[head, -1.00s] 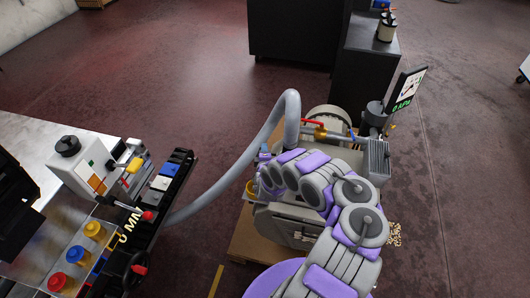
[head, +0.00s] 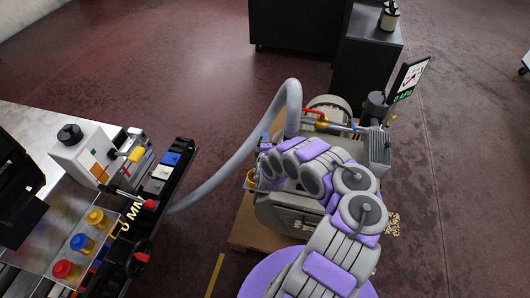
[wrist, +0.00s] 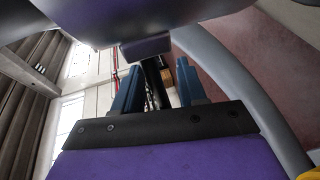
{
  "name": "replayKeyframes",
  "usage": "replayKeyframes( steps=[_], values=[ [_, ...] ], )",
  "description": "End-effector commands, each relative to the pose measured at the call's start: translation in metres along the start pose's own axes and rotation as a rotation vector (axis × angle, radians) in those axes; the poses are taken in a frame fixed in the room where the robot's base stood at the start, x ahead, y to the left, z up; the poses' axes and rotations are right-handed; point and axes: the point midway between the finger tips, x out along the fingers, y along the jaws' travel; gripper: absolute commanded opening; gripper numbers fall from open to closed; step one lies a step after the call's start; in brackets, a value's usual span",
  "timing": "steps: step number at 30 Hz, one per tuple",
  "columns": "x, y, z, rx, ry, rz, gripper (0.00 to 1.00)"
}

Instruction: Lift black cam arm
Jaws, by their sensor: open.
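My gripper (wrist: 160,84) is open in the wrist view, with its two blue fingers apart. A dark bar (wrist: 154,78) shows between the fingers beyond them, with a brass-coloured part (wrist: 168,76) beside it. I cannot tell if the bar is the black cam arm, or whether a finger touches it. In the head view my arm reaches over the grey pump, and its end is mostly hidden by its own links. No part there can be clearly named as the cam arm. A dark lever with a red knob (head: 150,204) stands on the fixture at the left.
The grey pump (head: 285,212) stands on a wooden base, with a red-handled valve (head: 314,111) and a gauge display (head: 408,78). A thick grey hose (head: 236,160) arches toward the left table. Coloured knobs (head: 82,242) sit on that table. Open floor lies behind the hose.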

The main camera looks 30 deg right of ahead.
Motion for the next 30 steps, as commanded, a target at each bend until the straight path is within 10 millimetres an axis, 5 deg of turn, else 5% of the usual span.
replayKeyframes(
  steps=[21,30],
  values=[
    [-0.133,0.003,-0.003,-0.005,0.006,-0.005,0.41],
    [-0.164,0.001,-0.003,-0.002,0.005,0.001,0.41]
  ],
)
